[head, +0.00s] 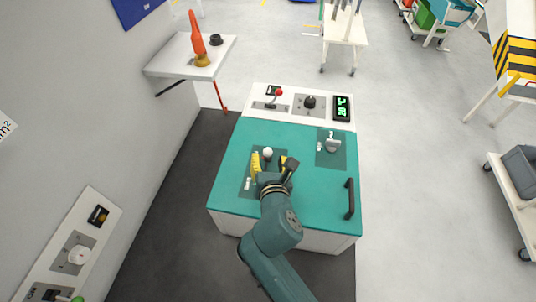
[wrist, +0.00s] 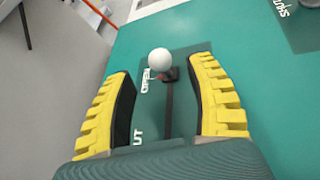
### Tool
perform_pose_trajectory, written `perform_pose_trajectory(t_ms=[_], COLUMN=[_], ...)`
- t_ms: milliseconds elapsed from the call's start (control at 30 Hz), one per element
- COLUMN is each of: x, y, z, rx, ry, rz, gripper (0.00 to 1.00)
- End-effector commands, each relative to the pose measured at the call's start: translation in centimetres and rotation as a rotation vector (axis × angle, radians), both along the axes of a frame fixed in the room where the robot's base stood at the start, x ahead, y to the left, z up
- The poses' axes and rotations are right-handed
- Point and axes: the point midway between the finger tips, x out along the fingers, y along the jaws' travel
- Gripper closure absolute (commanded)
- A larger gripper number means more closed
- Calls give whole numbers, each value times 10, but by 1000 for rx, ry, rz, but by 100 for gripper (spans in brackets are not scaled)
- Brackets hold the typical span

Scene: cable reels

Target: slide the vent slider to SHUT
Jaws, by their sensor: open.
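The vent slider has a white ball knob (head: 268,152), which also shows in the wrist view (wrist: 159,60). It stands at the far end of a dark straight slot (wrist: 168,108) in a grey-green plate, beside the word OPEN. The letters UT, part of a label, show at the near end of the slot. My gripper (head: 272,162) is over the slot with its yellow fingers apart. In the wrist view my gripper (wrist: 162,76) has one finger on each side of the slot. The knob appears between and slightly beyond the fingertips, with visible gaps on both sides.
The teal panel top (head: 300,190) also carries a grey lever (head: 333,145) on a plate and a black bar handle (head: 350,199) at right. A wall shelf (head: 180,57) stands at left.

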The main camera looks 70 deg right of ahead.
Motion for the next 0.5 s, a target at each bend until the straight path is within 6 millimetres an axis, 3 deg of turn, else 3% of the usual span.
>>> perform_pose_trajectory(t_ms=[200,500], x=[14,16], y=[-28,-32], z=[-13,-15], rx=[0,0], ry=[0,0], rz=[-1,1], gripper=[45,45])
